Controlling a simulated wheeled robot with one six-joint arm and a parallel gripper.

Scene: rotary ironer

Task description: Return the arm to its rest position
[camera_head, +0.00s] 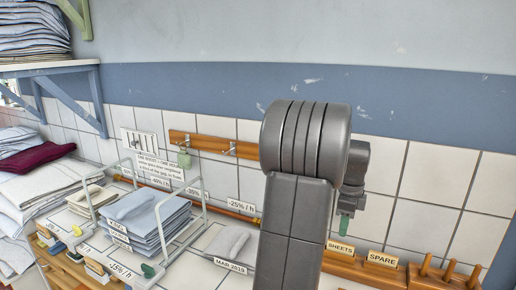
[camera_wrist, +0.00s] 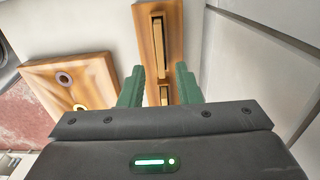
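My arm rises in the middle of the head view as a thick grey link and joint. My gripper (camera_head: 344,226) shows only partly behind it, with a green finger pointing down near the tiled wall. In the wrist view, my gripper (camera_wrist: 159,82) has its two green fingers apart, with nothing seen held between them. A slotted wooden block (camera_wrist: 170,20) lies beyond the fingers. The gap between the fingertips and the block is hard to judge.
The wooden rack with "SHEETS" and "SPARE" cards (camera_head: 382,258) stands right of my arm, below the gripper. Wire frames around folded blue cloths (camera_head: 150,220) stand at left. A wooden hook rail (camera_head: 210,144) is on the wall. A wooden plate with rings (camera_wrist: 95,70) lies left of the fingers.

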